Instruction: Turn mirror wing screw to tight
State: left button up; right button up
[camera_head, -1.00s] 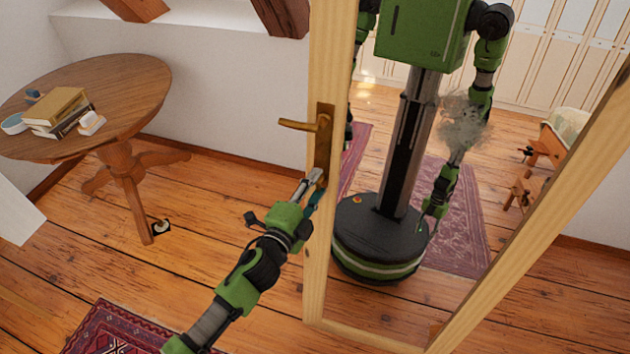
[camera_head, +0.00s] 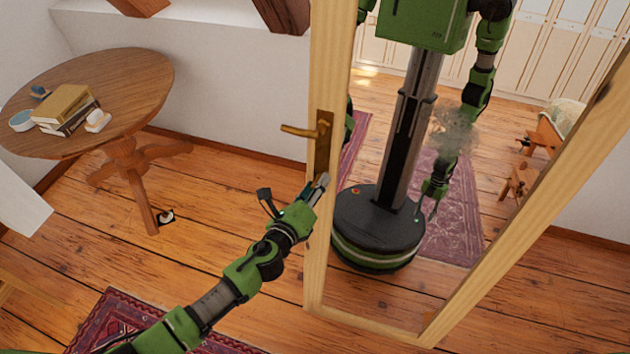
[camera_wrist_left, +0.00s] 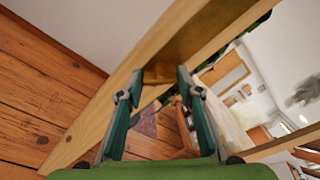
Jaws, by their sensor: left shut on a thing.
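The tall mirror (camera_head: 385,290) stands in a pale wood frame (camera_head: 318,230). A brass plate with a lever handle (camera_head: 322,130) sits on the frame's left upright. My left gripper (camera_head: 322,183) is at the lower end of this plate, its arm coming up from the lower left. In the left wrist view, its two teal fingers (camera_wrist_left: 157,76) close around a small brass piece (camera_wrist_left: 157,73) on the frame, which looks like the wing screw. In the head view the fingers hide this piece. My right gripper shows only as a small reflection in the mirror.
A round wooden table (camera_head: 120,70) with books (camera_head: 65,108) stands at the left, clear of the arm. A patterned red rug (camera_head: 115,315) lies at the lower left. Bare plank floor lies between the table and the mirror.

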pick_arm(q)
jog(key=shift+s+m+y+p, duration=0.1)
jog(key=shift+m+y+p, duration=0.4)
jog(key=shift+m+p, duration=2.3)
jog(key=shift+f+m+b, duration=0.1)
jog(key=shift+m+b, duration=0.5)
jog(key=shift+m, duration=0.3)
jog(key=o, duration=1.1)
jog(key=v, duration=1.2)
